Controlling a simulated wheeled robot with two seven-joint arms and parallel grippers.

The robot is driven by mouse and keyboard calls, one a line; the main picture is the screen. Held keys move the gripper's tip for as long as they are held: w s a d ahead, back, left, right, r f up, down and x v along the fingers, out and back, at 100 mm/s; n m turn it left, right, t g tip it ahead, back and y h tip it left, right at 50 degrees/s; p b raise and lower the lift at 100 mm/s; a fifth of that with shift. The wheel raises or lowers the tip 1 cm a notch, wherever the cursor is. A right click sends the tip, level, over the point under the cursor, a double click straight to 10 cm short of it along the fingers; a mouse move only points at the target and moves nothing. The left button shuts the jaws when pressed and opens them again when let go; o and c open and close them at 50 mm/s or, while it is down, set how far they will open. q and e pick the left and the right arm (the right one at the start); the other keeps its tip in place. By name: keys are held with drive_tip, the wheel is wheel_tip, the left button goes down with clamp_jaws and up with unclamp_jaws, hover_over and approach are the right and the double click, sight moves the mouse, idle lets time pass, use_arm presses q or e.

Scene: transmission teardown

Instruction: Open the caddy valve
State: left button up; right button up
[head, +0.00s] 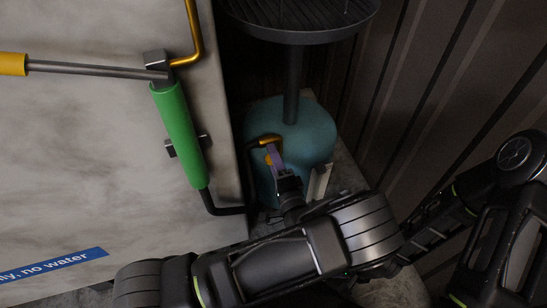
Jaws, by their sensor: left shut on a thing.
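The caddy is a rounded teal tank (310,130) standing low beside the wall's edge. A brass fitting (268,140) sits at its front left, joined to a dark pipe. A small purple lever (274,156), which looks like the valve's handle, hangs by this fitting. My left gripper (279,172) reaches up from below and is shut on the purple lever. The fingertips are small and partly dark, so the exact grip is hard to see. My right arm shows at the right edge, but its gripper is not in view.
A round, dark ribbed pan (300,18) stands on a post above the tank. A green cylinder (178,130) with a yellow-ended rod (90,69) is fixed to the pale wall panel (80,150). A dark corrugated wall (430,90) closes off the right.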

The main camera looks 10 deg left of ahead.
use_arm(q)
drive_tip(key=o, duration=1.4)
drive_tip(key=shift+c, duration=0.2)
drive_tip(key=shift+s+d, duration=0.1)
drive_tip(key=v, duration=0.7)
drive_tip(key=shift+s, duration=0.3)
drive_tip(key=shift+d, duration=0.2)
